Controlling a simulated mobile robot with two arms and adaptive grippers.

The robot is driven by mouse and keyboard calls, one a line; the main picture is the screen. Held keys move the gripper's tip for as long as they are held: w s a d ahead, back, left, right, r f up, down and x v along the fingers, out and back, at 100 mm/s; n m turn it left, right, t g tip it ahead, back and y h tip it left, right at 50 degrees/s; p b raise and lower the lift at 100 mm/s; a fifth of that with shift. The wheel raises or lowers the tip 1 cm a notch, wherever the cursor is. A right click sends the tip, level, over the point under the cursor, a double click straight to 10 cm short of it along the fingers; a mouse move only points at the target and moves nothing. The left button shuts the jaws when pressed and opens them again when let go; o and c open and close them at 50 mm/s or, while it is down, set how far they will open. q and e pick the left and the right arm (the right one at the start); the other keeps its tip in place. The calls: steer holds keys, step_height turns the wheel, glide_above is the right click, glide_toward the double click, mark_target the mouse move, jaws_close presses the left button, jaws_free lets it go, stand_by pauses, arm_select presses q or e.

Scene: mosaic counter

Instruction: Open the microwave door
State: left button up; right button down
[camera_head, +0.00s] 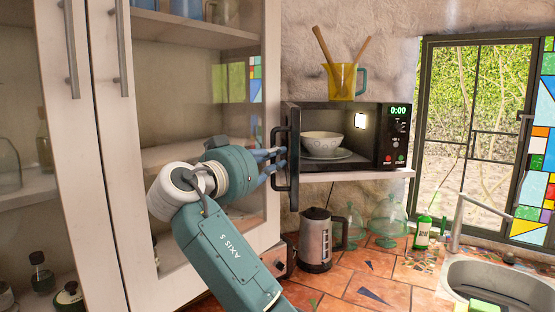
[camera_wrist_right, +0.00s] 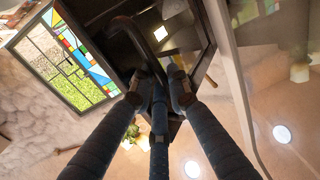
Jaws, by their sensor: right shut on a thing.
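The black microwave (camera_head: 393,140) stands on a wall shelf, its lit inside showing a white bowl (camera_head: 322,140) on a plate. Its door (camera_head: 294,150) is swung out toward me at the left side and shows nearly edge-on. The dark door handle (camera_head: 277,146) is on the door's left face. My right gripper (camera_head: 272,163) is shut on the handle, its blue fingers around the bar. In the right wrist view the handle (camera_wrist_right: 126,27) runs down between the fingertips of my gripper (camera_wrist_right: 160,82); the exact contact is partly hidden. My left gripper is not in view.
Glass-fronted cabinet doors (camera_head: 102,150) stand close left of the microwave. A yellow cup (camera_head: 342,82) with wooden utensils is on top of it. Below are a metal pitcher (camera_head: 314,240), glass domes (camera_head: 387,220), a green bottle (camera_head: 422,232) and a sink (camera_head: 505,285).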

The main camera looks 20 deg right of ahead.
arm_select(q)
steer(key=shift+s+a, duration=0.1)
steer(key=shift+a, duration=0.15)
arm_select(e)
steer(key=c, duration=1.7)
jaws_free()
steer(key=shift+w, duration=0.1)
steer(key=shift+a, duration=0.1)
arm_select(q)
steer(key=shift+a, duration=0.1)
arm_select(e)
steer(key=v, duration=0.7)
steer(key=shift+s, duration=0.2)
